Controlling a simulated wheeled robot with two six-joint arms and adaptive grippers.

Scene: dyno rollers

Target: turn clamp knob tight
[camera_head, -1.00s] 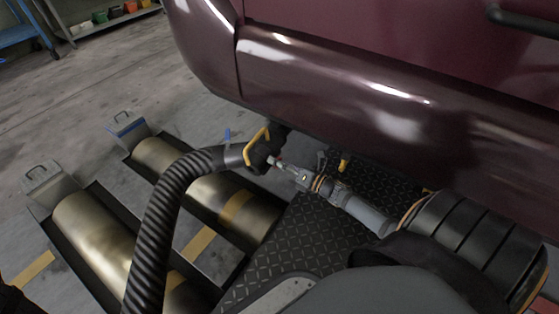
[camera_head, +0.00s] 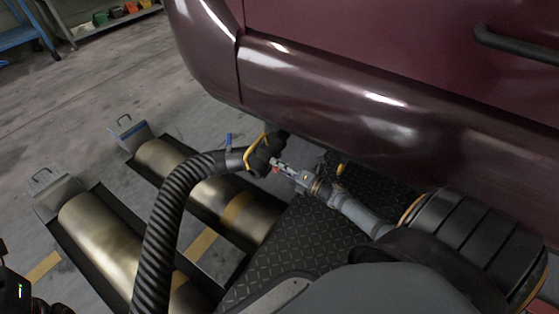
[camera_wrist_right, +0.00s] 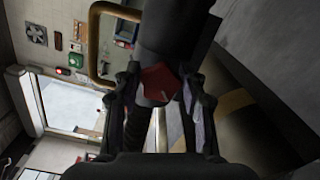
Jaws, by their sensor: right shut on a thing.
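The clamp's red knob (camera_wrist_right: 158,82) sits between the fingers of my right gripper (camera_wrist_right: 158,95) in the wrist view. In the head view a small spot of the red knob (camera_head: 276,169) shows at the tips of my right gripper (camera_head: 279,165), which is shut on it. The knob is on the dark nozzle end (camera_head: 262,158) of a ribbed black hose, with a yellow handle (camera_head: 254,151), under the car's lower edge. The clamp's inner side is hidden. My left gripper is not clearly seen; only a dark part shows at the lower left corner.
The maroon car (camera_head: 330,85) hangs over the work spot. The black hose (camera_head: 165,225) arches to the left across the metal rollers (camera_head: 95,235). A dark tread plate (camera_head: 290,235) lies below my right arm. A grey floor is open at upper left.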

